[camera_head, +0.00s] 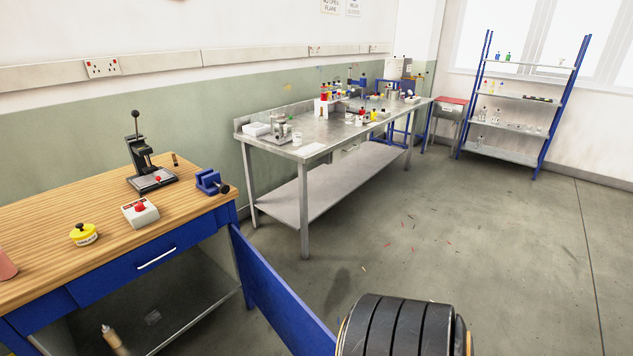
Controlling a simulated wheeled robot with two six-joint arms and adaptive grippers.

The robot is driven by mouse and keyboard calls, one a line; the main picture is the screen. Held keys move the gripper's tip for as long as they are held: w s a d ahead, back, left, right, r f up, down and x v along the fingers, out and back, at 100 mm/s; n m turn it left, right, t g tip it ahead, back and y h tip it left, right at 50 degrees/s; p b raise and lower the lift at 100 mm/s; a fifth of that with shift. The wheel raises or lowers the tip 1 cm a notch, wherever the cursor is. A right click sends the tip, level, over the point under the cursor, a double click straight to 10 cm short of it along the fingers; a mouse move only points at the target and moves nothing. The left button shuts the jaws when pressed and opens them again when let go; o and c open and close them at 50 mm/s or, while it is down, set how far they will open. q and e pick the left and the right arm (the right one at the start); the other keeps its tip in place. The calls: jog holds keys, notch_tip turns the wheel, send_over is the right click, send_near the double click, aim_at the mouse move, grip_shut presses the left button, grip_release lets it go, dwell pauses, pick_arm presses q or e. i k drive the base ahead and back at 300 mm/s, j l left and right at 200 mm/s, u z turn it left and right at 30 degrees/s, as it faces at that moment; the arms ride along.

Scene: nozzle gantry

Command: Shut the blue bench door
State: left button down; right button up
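The blue bench door (275,290) hangs open at the right end of the wooden-topped bench (70,225). It stands swung outward from the bench's front right corner, toward the bottom middle of the view. Its near lower end runs to the bottom edge of the picture. The open cupboard space (175,300) behind it shows a grey inside and a shelf. Neither gripper is in view. A black ribbed part of my own body fills the bottom middle, close to the door's near end in the picture.
On the bench stand a black press (150,165), a blue vice (210,183), a red-button box (140,212) and a yellow item (84,234). A beige bottle (112,340) is in the cupboard. A steel table (300,150) stands beyond.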

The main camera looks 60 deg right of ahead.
aim_at(303, 334)
jog(key=k+l, duration=0.5)
jog(key=l, duration=0.15)
jog(key=k+l, duration=0.45)
jog(key=l, duration=0.15)
jog(key=i+l, duration=0.1)
jog(key=l, duration=0.35)
jog(key=i+l, duration=0.15)
jog(key=l, duration=0.35)
jog(key=i+l, duration=0.1)
jog(key=l, duration=0.35)
jog(key=i+l, duration=0.15)
jog(key=l, duration=0.3)
